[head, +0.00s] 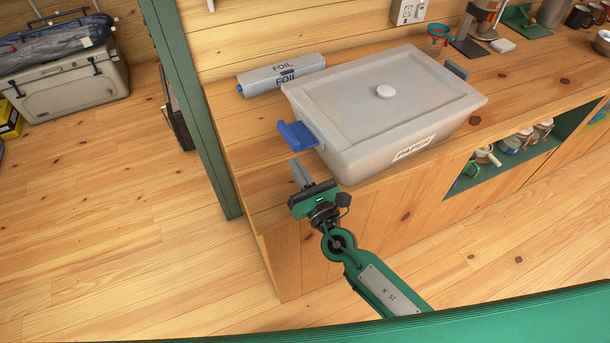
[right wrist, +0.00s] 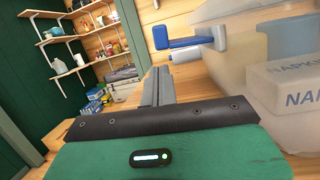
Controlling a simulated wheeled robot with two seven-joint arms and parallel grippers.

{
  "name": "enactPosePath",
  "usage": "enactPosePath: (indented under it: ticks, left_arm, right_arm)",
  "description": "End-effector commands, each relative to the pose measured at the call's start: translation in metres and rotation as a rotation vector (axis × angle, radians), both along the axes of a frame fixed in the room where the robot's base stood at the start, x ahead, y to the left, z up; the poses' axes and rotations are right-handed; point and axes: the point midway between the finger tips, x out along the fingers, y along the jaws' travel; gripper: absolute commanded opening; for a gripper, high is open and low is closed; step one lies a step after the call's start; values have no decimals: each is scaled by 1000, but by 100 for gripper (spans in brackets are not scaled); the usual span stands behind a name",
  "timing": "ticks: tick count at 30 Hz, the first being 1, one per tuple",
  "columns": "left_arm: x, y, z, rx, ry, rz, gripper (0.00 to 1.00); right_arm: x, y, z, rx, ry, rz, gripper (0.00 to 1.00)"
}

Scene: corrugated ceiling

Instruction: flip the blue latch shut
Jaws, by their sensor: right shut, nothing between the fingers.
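The blue latch (head: 297,136) sticks out from the left end of a translucent lidded bin (head: 346,151) on the wooden counter. In the right wrist view the blue latch (right wrist: 182,43) juts sideways from the bin, with its outer end turned up and a blue bar below it. It stands away from the bin wall. My right gripper (head: 297,164) is shut and empty, just below and in front of the latch in the head view. Its fingers (right wrist: 158,74) point toward the latch in the wrist view, with a visible gap. My left gripper is not in view.
A foil box (head: 282,74) lies behind the bin's left end. A green post (head: 205,120) stands left of the counter. A grey latch (head: 457,69) is at the bin's far end. A napkin box (right wrist: 290,85) shows inside the bin. The counter left of the latch is clear.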

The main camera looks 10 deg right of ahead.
Motion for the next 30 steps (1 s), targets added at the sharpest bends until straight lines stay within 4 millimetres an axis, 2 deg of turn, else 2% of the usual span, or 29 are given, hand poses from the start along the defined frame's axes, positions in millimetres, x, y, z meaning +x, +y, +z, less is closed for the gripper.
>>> enactPosePath:
  ticks: [3,9,30]
  left_arm:
    - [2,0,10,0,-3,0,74]
    - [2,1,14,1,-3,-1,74]
    - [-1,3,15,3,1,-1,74]
  right_arm:
    - [19,8,8,0,-1,0,0]
    - [36,15,11,1,0,0,0]
    - [39,17,14,43,19,0,0]
